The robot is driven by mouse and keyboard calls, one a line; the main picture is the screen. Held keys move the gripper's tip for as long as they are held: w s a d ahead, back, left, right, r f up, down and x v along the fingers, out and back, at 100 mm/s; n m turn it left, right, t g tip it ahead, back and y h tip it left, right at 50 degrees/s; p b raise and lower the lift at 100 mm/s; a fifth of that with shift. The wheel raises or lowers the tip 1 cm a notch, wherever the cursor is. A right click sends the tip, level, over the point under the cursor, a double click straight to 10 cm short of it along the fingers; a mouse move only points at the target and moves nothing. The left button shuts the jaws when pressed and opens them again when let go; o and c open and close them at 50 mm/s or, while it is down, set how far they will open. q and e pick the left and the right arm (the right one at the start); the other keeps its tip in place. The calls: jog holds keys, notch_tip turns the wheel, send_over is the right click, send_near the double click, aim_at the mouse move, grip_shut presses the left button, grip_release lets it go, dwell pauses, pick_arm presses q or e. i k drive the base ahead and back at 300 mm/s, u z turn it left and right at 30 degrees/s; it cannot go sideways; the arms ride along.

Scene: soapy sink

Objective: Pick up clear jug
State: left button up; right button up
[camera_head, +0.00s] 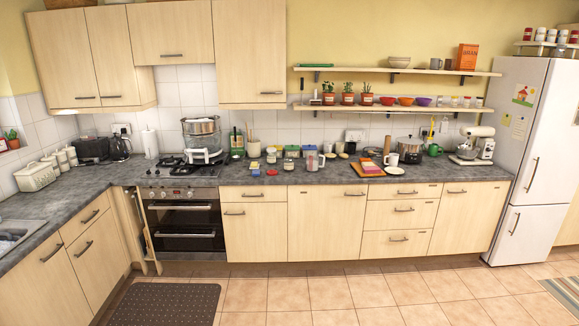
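A small jug (312,160) with a handle on its right side stands upright on the grey worktop, a little right of the picture's middle. It looks clear or pale grey, and it is too small in the view to make out whether anything is in it. Several small jars and pots stand close on its left. Neither of my grippers shows in the head view, and nothing is seen touching the jug.
The worktop (259,180) runs along the back wall above closed cupboards. A steamer (203,140) stands on the hob. Right of the jug are an orange board (366,169), a white mug (391,160) and a stand mixer (477,143). The tiled floor in front is mostly clear, with a dark mat (165,304).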

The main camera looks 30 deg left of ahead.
aim_at(312, 157)
jog(key=u, duration=0.3)
jog(key=k, duration=0.35)
jog(key=u, duration=1)
jog(key=i, duration=1.7)
jog(key=z, duration=0.5)
jog(key=i, duration=0.8)
jog(key=z, duration=0.7)
jog(key=i, duration=1.45)
jog(key=z, duration=0.05)
